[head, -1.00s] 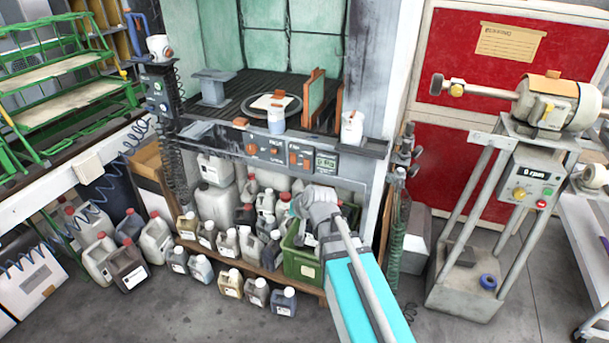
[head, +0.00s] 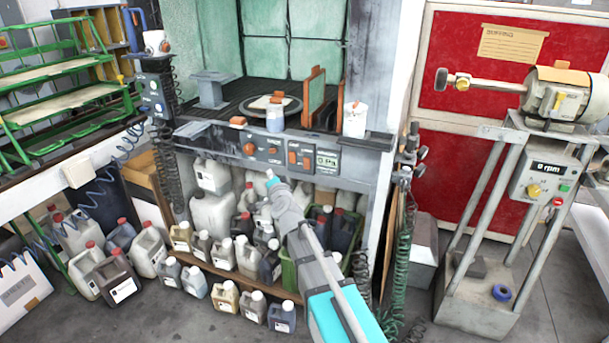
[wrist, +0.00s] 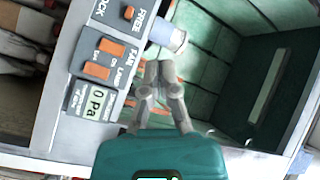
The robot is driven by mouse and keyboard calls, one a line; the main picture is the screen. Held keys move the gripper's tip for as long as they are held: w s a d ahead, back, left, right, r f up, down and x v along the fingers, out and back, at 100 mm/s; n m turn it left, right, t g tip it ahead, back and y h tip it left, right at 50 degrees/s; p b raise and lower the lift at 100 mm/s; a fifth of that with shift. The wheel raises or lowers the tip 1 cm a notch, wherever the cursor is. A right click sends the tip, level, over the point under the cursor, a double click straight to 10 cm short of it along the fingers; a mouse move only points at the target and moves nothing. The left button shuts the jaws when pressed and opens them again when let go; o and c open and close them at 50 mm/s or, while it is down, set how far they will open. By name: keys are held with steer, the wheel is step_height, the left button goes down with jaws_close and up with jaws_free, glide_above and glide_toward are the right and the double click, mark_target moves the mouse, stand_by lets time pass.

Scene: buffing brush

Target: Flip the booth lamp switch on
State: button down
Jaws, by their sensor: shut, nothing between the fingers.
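The booth's front control panel (head: 270,152) carries the orange lamp switch (head: 307,161) beside the fan switch (head: 292,157) and a 0 Pa display (head: 327,162). The wrist view shows the lamp switch (wrist: 97,71) below the fan switch (wrist: 107,47), close to the display (wrist: 96,103). Whether the lamp switch is on or off is too small to tell. My gripper (head: 271,178) is shut and empty, in front of and a little below the panel in the head view. In the wrist view my gripper (wrist: 165,75) appears right of the switches, apart from them.
A cup with bluish contents (head: 275,118) and a white cup (head: 354,119) stand on the booth ledge. Several jugs (head: 212,212) crowd below the panel. A buffing machine (head: 560,95) stands at right. The floor in front is partly clear.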

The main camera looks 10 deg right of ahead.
mark_target(306, 161)
steer(key=w+d+f+m+h+b, duration=0.1)
steer(key=d+f+m+h+b, duration=0.1)
steer(key=f+m+h+b, duration=0.2)
steer(key=w+d+f+m+g+h+b, duration=0.1)
steer(key=d+f+m+h+b, duration=0.2)
steer(key=m+h+b, duration=0.2)
steer(key=m+h, duration=0.3)
steer(key=m, duration=0.2)
steer(key=shift+w+d+f+h, duration=0.2)
steer(key=shift+f+h, duration=0.1)
steer(key=shift+f, duration=0.1)
steer(key=p+x, duration=0.2)
steer(key=x, duration=1.2)
